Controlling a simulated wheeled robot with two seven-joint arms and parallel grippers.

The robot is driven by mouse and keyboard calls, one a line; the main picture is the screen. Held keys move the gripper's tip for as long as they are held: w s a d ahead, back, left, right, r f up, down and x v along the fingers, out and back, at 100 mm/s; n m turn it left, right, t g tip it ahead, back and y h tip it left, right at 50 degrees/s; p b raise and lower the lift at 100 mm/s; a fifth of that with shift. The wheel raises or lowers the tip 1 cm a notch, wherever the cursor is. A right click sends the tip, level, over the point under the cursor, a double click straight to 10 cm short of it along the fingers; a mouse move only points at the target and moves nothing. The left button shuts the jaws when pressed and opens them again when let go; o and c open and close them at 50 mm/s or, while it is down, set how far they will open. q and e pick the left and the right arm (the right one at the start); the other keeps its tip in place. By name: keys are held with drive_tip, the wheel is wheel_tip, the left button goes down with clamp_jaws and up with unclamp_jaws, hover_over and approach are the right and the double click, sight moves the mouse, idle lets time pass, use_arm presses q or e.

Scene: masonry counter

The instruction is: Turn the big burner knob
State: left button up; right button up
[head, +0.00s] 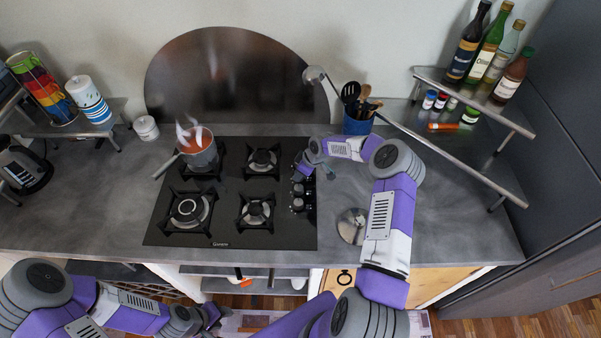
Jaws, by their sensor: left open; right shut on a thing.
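The black gas hob (235,222) is set in the grey counter, with several burners. Its dark control knobs (297,205) stand in a column along the hob's right edge. My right gripper (299,176) reaches in from the right and is shut at the upper end of this column. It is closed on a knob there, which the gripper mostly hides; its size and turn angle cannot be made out. My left gripper (216,313) is open and empty, low in front of the counter.
A steaming pot (198,152) with red contents stands on the back left burner, its handle pointing left. A blue utensil holder (357,124) stands behind my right arm. A bottle shelf (470,90) is at the right, a kettle (25,170) at the far left.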

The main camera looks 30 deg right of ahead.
drive_tip(key=m+b, duration=0.1)
drive_tip(key=m+h+b, duration=0.1)
drive_tip(key=b, duration=0.1)
drive_tip(key=shift+a+f+m+t, duration=0.15)
drive_tip(key=shift+m+t, duration=0.15)
drive_tip(key=shift+m+b, duration=0.65)
drive_tip(key=shift+m, duration=0.05)
drive_tip(key=o, duration=0.7)
drive_tip(key=shift+o, duration=0.2)
drive_tip(key=shift+s+r, duration=0.1)
drive_tip(key=shift+r, duration=0.1)
drive_tip(key=a+v, duration=0.1)
drive_tip(key=v, duration=0.6)
drive_tip(key=shift+d+r, duration=0.2)
drive_tip(key=shift+d, duration=0.25)
